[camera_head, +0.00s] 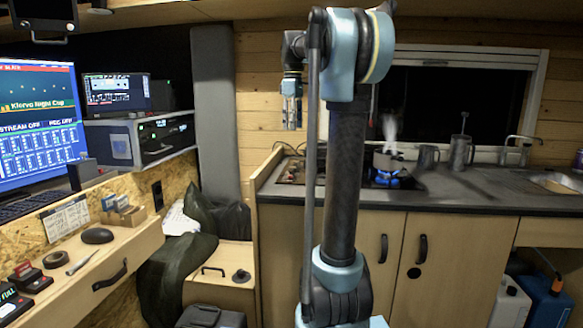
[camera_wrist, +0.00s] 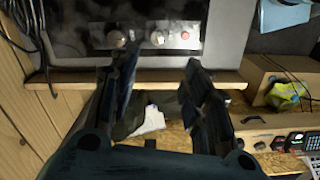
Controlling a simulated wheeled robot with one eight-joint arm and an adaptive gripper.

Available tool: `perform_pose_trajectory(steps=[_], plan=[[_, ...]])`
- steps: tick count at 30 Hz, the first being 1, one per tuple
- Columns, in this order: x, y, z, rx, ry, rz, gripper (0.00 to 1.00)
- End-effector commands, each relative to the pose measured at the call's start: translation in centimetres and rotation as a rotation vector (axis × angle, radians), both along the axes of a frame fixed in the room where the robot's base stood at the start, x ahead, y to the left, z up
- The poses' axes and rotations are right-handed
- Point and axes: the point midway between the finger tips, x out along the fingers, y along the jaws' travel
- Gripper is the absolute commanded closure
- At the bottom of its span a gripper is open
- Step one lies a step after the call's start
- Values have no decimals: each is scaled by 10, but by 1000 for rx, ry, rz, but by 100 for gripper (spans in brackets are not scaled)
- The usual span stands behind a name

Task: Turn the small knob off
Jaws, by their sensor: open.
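Two round metallic knobs, a left one (camera_wrist: 118,38) and a right one (camera_wrist: 158,37), sit on a dark hob panel at the top of the wrist view. I cannot tell which is the small one or how each is turned. A red round piece (camera_wrist: 186,35) is beside the right knob. In the head view, small red-tinted controls (camera_head: 292,172) show at the counter's left end. My gripper (camera_head: 291,122) points down above that end, apart from it. In the wrist view its fingers (camera_wrist: 158,75) are spread and empty, short of the knobs.
A blue flame (camera_head: 386,180) burns under a steaming pot (camera_head: 388,160) on the counter. A raised wooden edge (camera_wrist: 150,76) borders the panel, and a plank wall (camera_head: 262,125) stands behind. Pots and a tap stand farther right. A monitor desk (camera_head: 90,265) is at left.

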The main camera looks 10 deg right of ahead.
Motion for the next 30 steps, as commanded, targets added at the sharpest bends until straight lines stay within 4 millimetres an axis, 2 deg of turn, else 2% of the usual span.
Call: perform_pose_trajectory(steps=[4,8,30], plan=[[5,-1,-2,0,2,12,56],[5,-3,-15,0,2,10,56],[5,-5,-142,0,2,6,56]])
